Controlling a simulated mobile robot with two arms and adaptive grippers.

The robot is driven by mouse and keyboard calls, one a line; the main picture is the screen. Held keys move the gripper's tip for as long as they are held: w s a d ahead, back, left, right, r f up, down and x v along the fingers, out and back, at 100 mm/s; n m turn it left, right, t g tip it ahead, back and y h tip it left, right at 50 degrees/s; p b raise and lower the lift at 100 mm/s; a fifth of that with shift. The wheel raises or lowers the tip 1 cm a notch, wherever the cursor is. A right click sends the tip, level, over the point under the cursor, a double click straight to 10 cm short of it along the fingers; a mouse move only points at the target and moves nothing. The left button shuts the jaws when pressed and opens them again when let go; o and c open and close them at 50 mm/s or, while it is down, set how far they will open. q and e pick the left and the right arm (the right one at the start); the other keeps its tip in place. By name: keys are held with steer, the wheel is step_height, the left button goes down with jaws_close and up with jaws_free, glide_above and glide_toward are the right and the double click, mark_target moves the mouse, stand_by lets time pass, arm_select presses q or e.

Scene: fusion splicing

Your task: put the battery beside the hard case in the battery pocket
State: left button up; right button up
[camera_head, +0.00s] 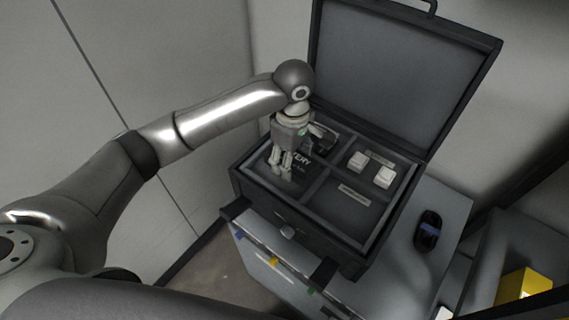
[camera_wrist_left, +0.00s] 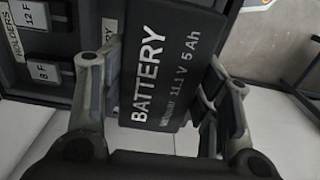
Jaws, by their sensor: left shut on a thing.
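The battery is a flat black block with white lettering, "BATTERY" and "11.1 V 5 Ah"; it fills the middle of the left wrist view (camera_wrist_left: 158,65). My left gripper (camera_wrist_left: 160,105) is shut on it, one finger at each side. In the head view the gripper (camera_head: 281,172) points down over the left part of the open hard case (camera_head: 345,262), and part of the battery (camera_head: 299,160) shows beside the fingers. I cannot tell whether the battery touches the case floor. The pocket under it is mostly hidden. My right gripper is out of view.
The case lid (camera_head: 405,75) stands open at the back. Two white holders (camera_head: 384,177) sit in the back right compartment; the front right one is bare apart from a label. A dark object with a blue band (camera_head: 428,232) lies on the cabinet (camera_head: 452,205). A yellow bin (camera_head: 522,285) is at far right.

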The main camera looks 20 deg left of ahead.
arm_select(q)
steer(key=shift+w+a+f, duration=0.35)
steer(key=shift+f, duration=0.2)
steer(key=shift+w+a+f, duration=0.3)
steer(key=shift+a+f, duration=0.05)
steer(key=shift+f, duration=0.15)
steer(key=shift+w+a+f, duration=0.25)
steer(key=shift+f, duration=0.25)
steer(key=f+p, duration=0.2)
steer(key=f, duration=0.1)
steer(key=shift+w+a, duration=0.15)
steer(key=shift+a, duration=0.05)
steer(key=shift+f, duration=0.35)
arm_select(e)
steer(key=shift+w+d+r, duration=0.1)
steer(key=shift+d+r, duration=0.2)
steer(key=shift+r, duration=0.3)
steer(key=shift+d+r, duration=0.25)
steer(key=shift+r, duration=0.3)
arm_select(q)
steer(key=shift+f, duration=0.1)
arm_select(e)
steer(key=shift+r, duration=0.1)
arm_select(q)
steer(key=o, duration=1.1)
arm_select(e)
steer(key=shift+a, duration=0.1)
